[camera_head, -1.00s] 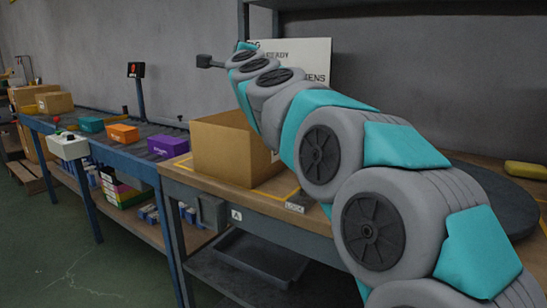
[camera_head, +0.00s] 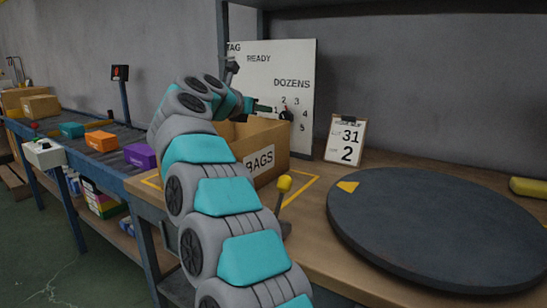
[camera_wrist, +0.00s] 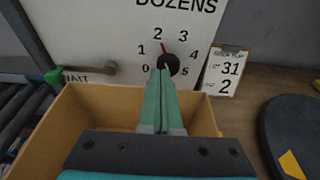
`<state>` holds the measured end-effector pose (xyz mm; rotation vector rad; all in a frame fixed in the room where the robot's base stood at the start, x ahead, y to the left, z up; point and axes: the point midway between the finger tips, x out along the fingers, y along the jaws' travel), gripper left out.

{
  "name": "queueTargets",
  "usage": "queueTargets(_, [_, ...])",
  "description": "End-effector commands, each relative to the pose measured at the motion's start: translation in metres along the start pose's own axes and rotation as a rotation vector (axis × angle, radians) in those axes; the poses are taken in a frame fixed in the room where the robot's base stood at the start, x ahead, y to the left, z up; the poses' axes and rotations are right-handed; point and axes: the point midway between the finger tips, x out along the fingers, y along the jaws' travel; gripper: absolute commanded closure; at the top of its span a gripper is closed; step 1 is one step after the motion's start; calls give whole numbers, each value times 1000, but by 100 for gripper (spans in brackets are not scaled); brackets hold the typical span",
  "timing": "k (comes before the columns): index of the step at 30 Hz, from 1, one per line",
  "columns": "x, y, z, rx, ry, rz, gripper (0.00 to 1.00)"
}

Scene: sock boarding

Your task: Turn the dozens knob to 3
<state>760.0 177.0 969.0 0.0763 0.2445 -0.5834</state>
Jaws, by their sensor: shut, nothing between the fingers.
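The dozens knob (camera_wrist: 169,65) is a dark round knob with a red pointer on a white panel (camera_wrist: 90,30), among the numbers 0 to 5. In the wrist view the pointer leans up and slightly left, close to 2. The knob also shows small in the head view (camera_head: 286,114). My gripper (camera_wrist: 163,76) has its teal fingers shut with nothing between them. The tips overlap the knob's lower left edge in the wrist view; I cannot tell whether they touch it. In the head view my gripper (camera_head: 266,108) is just left of the knob.
An open cardboard box (camera_head: 270,139) labelled BAGS stands below the panel, under my gripper. A clipboard (camera_head: 345,140) reading 31 and 2 stands to the right. A yellow-knobbed lever (camera_head: 284,184) and a dark round turntable (camera_head: 430,230) are nearer the front.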

Motion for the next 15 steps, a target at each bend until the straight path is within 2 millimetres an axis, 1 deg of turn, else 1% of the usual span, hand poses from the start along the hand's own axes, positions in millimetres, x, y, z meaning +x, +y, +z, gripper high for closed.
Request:
queueTargets(1, [4, -1, 4, 0, 1, -2, 100])
queueTargets(9, [34, 0, 14, -3, -2, 0, 100])
queueTargets(15, [54, 0, 16, -5, 0, -2, 100])
